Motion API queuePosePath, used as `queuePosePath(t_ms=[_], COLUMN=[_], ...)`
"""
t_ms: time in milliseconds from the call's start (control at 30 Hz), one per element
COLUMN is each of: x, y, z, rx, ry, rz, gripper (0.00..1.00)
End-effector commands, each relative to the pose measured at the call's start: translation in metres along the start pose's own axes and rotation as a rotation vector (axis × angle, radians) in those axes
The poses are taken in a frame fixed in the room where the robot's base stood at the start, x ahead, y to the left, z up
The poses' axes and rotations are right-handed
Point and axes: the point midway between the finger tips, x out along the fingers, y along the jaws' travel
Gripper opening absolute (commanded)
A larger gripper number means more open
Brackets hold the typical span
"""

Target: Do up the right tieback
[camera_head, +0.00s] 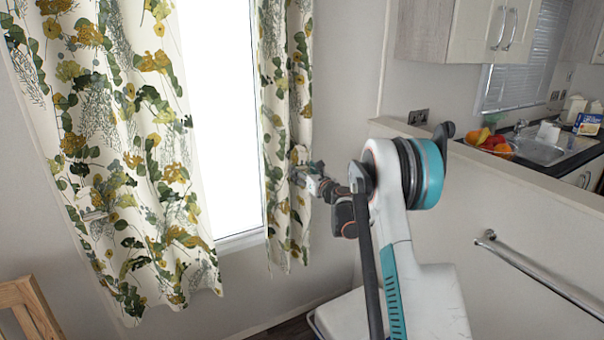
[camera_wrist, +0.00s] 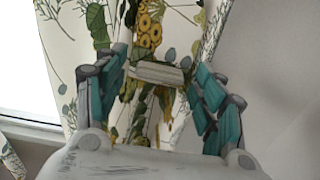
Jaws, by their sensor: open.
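The right curtain (camera_head: 288,90), white with green and mustard leaves, hangs in a narrow bunch at the right side of the bright window. My gripper (camera_head: 300,172) is at its lower half, fingers pointing at the cloth. In the wrist view my gripper (camera_wrist: 162,65) is open, with teal and grey fingers apart on either side of the patterned cloth (camera_wrist: 149,30). A short pale bar (camera_wrist: 157,73) lies across the cloth between the fingers; it looks like part of the right tieback. I cannot tell whether the fingers touch it. The rest of the tieback cannot be made out.
The wider left curtain (camera_head: 120,130) hangs on the other side of the window (camera_head: 215,110). A wooden chair (camera_head: 30,305) is at the lower left. A half wall with a metal rail (camera_head: 540,275) is on the right, with a fruit bowl (camera_head: 490,146) and sink behind.

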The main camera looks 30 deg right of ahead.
Motion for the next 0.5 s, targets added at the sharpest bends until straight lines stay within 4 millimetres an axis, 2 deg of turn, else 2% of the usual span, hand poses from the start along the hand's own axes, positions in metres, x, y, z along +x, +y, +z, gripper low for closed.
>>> queuePosePath(t_ms=[200, 500], x=[0.017, 0.018], y=[0.0, 0.0], z=[0.0, 0.0], rx=[0.0, 0.0], ry=[0.0, 0.0], rz=[0.0, -0.001], gripper=[0.63, 0.63])
